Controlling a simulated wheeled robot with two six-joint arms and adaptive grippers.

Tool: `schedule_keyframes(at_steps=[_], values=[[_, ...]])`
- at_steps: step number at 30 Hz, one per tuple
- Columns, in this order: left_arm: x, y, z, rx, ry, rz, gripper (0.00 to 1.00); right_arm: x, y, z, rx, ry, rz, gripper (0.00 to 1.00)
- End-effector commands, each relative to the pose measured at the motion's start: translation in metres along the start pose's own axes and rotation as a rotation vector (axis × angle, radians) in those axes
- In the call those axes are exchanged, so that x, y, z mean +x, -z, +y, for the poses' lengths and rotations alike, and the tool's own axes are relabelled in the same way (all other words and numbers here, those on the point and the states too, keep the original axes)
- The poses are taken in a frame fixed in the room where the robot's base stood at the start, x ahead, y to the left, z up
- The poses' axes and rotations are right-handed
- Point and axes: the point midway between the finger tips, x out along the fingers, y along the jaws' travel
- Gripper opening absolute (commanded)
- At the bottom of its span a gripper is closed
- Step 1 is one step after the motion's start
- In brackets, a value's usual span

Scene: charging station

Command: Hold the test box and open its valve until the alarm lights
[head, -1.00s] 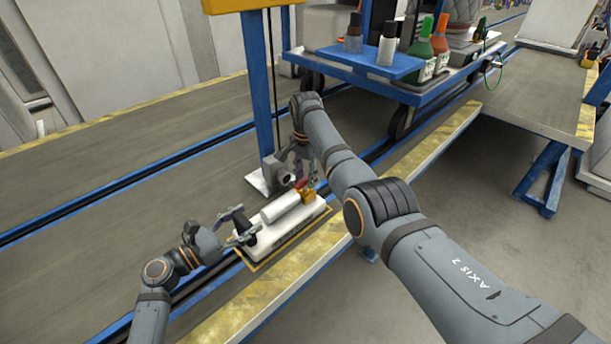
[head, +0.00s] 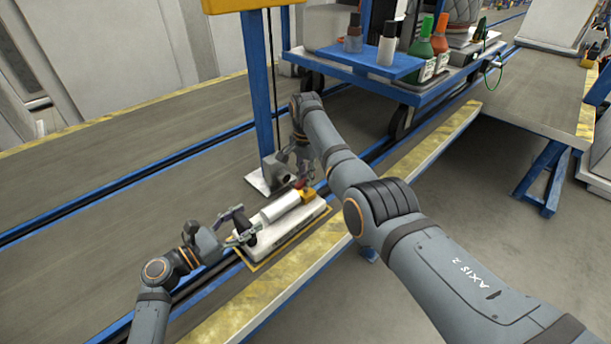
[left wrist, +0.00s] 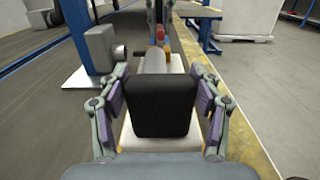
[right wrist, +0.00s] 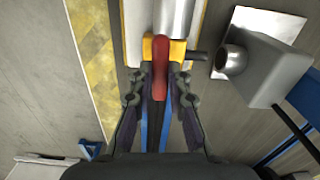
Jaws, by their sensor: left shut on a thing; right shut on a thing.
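The test box is a white base (head: 285,238) with a silver cylinder (head: 281,207) on top and a black block (left wrist: 160,103) at its left end. A yellow valve body (head: 308,195) with a red handle (right wrist: 160,66) is at its right end. My left gripper (head: 238,228) is shut on the black block, one finger on each side in the left wrist view. My right gripper (right wrist: 158,85) is shut on the red handle from above. In the right wrist view the handle lies lengthwise between the fingertips.
A grey horn-like unit (right wrist: 265,70) on a blue post (head: 262,80) stands close behind the valve. The box lies by the yellow-striped platform edge (head: 235,310). A blue cart (head: 375,62) with bottles stands behind.

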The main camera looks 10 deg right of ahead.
Motion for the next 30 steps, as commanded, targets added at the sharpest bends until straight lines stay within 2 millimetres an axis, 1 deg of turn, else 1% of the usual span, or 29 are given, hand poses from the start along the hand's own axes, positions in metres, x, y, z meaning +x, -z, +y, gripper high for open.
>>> schedule_keyframes(at_steps=[8,30], values=[[0.0000,0.0000,0.0003,0.000,-0.001,0.000,0.21,-0.0002,0.0001,-0.0002,-0.195,0.000,0.000,0.00],[0.0000,0.0000,0.0003,0.000,-0.001,0.000,0.21,-0.0005,0.0003,-0.0003,-0.895,0.000,0.001,0.00]])
